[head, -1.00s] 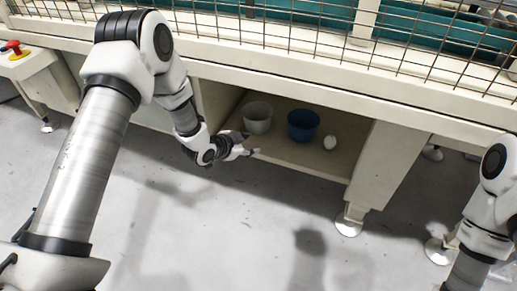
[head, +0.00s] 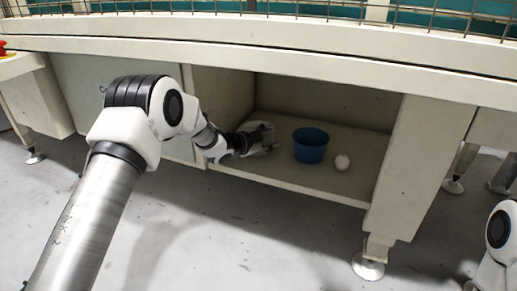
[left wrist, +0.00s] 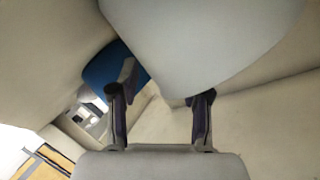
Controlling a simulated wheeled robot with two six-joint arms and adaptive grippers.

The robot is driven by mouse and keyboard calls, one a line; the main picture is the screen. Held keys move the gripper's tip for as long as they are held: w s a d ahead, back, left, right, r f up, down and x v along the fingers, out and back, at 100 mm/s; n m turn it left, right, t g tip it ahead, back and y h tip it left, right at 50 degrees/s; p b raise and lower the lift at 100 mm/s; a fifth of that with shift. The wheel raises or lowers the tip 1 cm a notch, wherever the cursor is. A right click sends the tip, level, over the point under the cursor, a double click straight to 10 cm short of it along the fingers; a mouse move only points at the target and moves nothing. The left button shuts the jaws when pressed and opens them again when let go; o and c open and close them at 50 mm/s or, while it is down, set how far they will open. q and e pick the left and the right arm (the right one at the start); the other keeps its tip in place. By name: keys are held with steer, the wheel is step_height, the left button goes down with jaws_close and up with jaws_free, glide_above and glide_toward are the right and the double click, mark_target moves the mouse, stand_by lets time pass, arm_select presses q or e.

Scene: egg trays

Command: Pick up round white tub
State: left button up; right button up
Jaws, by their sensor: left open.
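The round white tub (left wrist: 205,50) fills the upper middle of the left wrist view, close in front of my left gripper (left wrist: 160,95). The gripper's two dark fingers are spread apart with nothing clearly held between them. In the head view, my left gripper (head: 262,141) reaches into the low shelf, where the white tub is mostly hidden behind it. Whether the fingers touch the tub, I cannot tell. My right gripper is out of view; only part of that arm shows at the right edge.
The compartment has side walls and a top beam (head: 300,60) above. The floor in front is clear.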

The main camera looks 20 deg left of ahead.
arm_select(q)
steer(key=shift+r, duration=0.1)
jaws_close()
steer(key=shift+r, duration=0.1)
